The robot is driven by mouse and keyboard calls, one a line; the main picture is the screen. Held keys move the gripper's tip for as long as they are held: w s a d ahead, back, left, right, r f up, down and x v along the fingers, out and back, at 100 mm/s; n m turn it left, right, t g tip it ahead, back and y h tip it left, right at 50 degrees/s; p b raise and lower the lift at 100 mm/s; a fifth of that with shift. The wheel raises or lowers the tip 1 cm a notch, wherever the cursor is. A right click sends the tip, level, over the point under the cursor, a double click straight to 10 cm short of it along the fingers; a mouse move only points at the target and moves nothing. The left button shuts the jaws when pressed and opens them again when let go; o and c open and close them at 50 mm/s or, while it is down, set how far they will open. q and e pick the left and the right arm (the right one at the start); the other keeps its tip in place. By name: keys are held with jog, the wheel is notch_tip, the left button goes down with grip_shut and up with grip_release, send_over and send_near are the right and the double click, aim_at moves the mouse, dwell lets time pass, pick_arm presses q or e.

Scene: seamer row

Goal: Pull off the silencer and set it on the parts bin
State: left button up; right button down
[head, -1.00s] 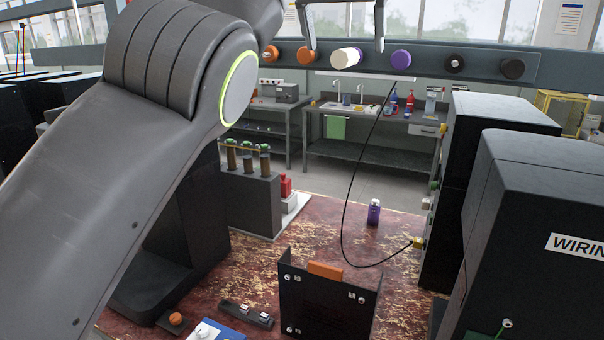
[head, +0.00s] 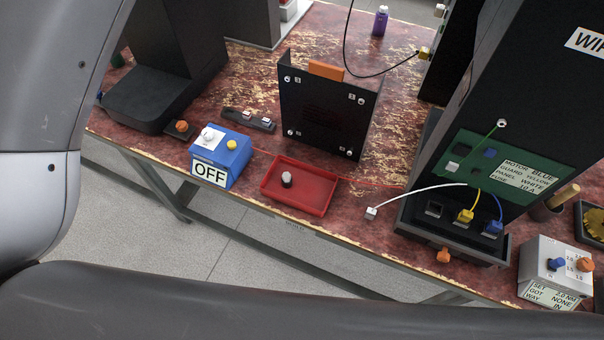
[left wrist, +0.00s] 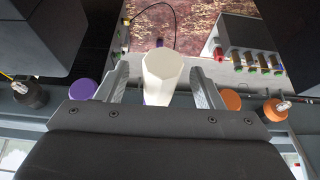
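The silencer, apparently the white faceted cylinder (left wrist: 165,72), shows in the left wrist view between the fingers of my left gripper (left wrist: 159,74). The fingers are apart on either side of it. My left gripper is outside the head view now. My right gripper is in neither view.
Purple (left wrist: 82,90) and orange (left wrist: 231,100) round parts flank the silencer on the rail. Near the bin are a blue OFF box (head: 220,158), a black upright panel (head: 325,110) and a white cable (head: 420,190). A dark wiring cabinet (head: 520,90) stands right.

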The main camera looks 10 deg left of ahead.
pick_arm(q)
grip_shut()
jog(key=shift+f, duration=0.1)
dwell(0.3)
jog(key=shift+s+f+b, duration=0.1)
jog(key=shift+b, duration=0.4)
jog(key=shift+s, duration=0.2)
jog(key=shift+s+a+b, duration=0.25)
jog(key=shift+s+b, duration=0.15)
jog(key=shift+b, duration=0.1)
jog(key=shift+s+a+b, duration=0.15)
jog(key=shift+s+b, duration=0.3)
jog(key=shift+b, duration=0.35)
jog(key=shift+s+a+b, duration=0.15)
jog(key=shift+s+b, duration=0.4)
jog(key=shift+b, duration=0.05)
jog(key=shift+s+a+b, duration=0.15)
jog(key=shift+s+b, duration=0.4)
jog(key=shift+b, duration=0.05)
